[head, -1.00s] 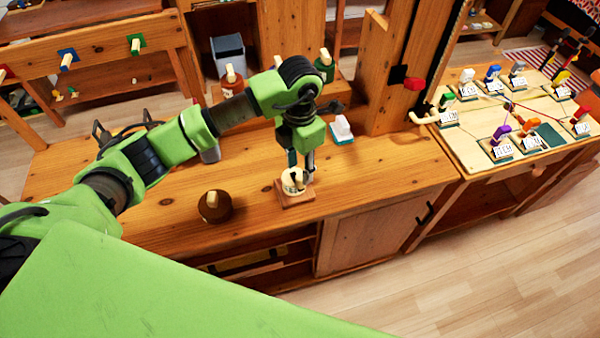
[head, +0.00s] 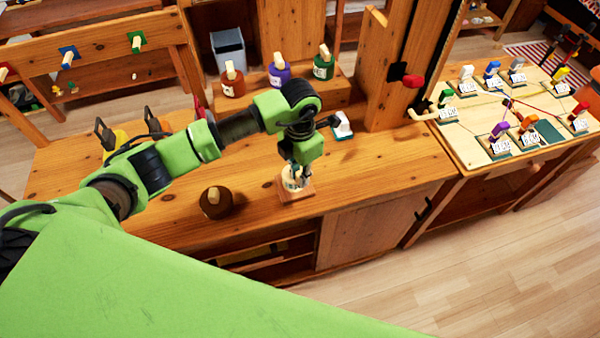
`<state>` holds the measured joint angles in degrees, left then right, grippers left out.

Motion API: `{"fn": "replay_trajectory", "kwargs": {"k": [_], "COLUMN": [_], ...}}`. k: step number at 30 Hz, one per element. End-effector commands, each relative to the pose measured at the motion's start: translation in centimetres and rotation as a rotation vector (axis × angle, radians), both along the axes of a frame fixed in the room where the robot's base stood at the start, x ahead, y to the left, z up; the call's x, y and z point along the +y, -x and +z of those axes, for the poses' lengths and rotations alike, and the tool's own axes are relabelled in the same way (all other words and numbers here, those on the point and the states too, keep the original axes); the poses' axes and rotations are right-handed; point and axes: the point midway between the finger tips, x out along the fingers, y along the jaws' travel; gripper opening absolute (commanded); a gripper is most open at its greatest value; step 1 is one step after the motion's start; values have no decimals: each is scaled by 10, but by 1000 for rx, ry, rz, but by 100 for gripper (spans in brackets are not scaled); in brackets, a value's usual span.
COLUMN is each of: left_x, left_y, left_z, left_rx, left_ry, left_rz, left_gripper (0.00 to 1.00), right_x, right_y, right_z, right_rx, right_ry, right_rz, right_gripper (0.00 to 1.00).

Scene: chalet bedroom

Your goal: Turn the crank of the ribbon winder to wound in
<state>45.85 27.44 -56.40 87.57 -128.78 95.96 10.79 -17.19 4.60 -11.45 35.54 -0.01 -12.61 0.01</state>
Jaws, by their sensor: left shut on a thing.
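The ribbon winder (head: 296,196), a small cream drum on a square wooden base, stands on the wooden bench near its front edge. My left gripper (head: 295,173) comes down over it from above and is shut on its crank at the top. The fingers hide most of the crank, so its exact angle is hard to tell. My right gripper is not in view.
A brown round thing with a wooden peg (head: 215,203) stands left of the winder. The board at right (head: 478,135) holds several coloured pieces.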

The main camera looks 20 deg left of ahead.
Motion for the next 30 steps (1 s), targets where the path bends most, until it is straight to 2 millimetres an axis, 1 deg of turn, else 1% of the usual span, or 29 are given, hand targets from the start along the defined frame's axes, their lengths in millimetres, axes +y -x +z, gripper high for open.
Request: {"fn": "replay_trajectory", "kwargs": {"k": [6, 9, 12, 21, 22, 23, 24, 30], "left_x": [4, 4, 5, 4, 4, 4, 4, 4], "left_y": [0, 1, 2, 3, 3, 3, 3, 3], "left_z": [-4, -3, -1, 1, 1, 1, 1, 1], "left_rx": [-5, -4, -4, -2, -2, -2, -2, -1], "left_ry": [-1, -1, 0, 1, 1, 1, 1, 1], "left_rz": [-80, -118, -141, -146, -146, -145, -145, -145], "left_gripper": [0, 0, 0, 0, 25, 33, 34, 34], "right_x": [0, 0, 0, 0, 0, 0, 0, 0], "right_y": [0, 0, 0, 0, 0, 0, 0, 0], "right_z": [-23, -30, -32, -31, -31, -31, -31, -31], "right_rx": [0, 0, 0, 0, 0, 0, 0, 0], "right_ry": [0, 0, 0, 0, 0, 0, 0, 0], "right_rz": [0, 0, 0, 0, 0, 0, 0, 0], "right_gripper": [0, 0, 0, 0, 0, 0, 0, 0]}}
